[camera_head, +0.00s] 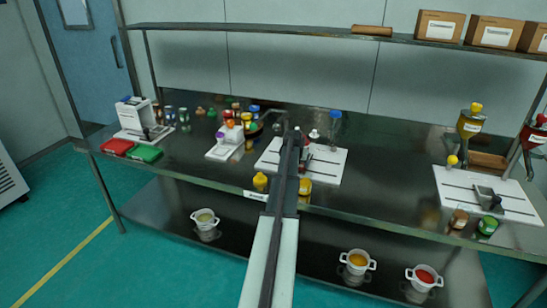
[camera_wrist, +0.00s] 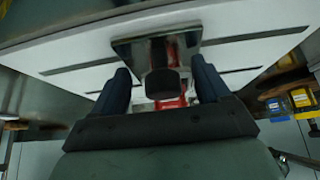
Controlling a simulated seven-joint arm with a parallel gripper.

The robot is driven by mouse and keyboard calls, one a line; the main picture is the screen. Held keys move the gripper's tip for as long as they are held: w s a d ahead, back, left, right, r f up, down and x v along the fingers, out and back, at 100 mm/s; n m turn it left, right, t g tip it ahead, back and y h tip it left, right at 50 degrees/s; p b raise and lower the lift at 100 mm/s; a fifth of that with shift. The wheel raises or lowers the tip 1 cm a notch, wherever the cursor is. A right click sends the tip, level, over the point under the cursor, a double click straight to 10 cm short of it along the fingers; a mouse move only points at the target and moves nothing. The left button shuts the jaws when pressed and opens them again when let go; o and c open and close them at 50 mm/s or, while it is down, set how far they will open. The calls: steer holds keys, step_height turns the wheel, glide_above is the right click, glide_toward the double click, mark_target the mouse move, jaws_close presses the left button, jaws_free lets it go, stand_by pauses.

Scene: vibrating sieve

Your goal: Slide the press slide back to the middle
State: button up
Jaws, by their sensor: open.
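In the wrist view a press slide (camera_wrist: 130,50) with a grey metal plate and a round black knob (camera_wrist: 162,84) sits on a white base (camera_wrist: 240,53) with dark rails. My gripper (camera_wrist: 160,78) is open, with one dark finger on each side of the knob. Small gaps seem to show between knob and fingers; contact is unclear. Something red shows behind the knob. In the head view my arm reaches over the middle white base (camera_head: 327,163) and hides much of it, including the slide and fingertips.
Yellow jars (camera_head: 261,182) stand at the table's front edge beside my arm. A white board (camera_head: 458,190) with a grey block is at the right, below hanging dispensers (camera_head: 470,125). Bottles and a white stand (camera_head: 222,150) are at the left. A shelf (camera_head: 250,29) runs above.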

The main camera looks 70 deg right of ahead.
steer(key=o, duration=0.4)
steer(key=shift+v, duration=4.5)
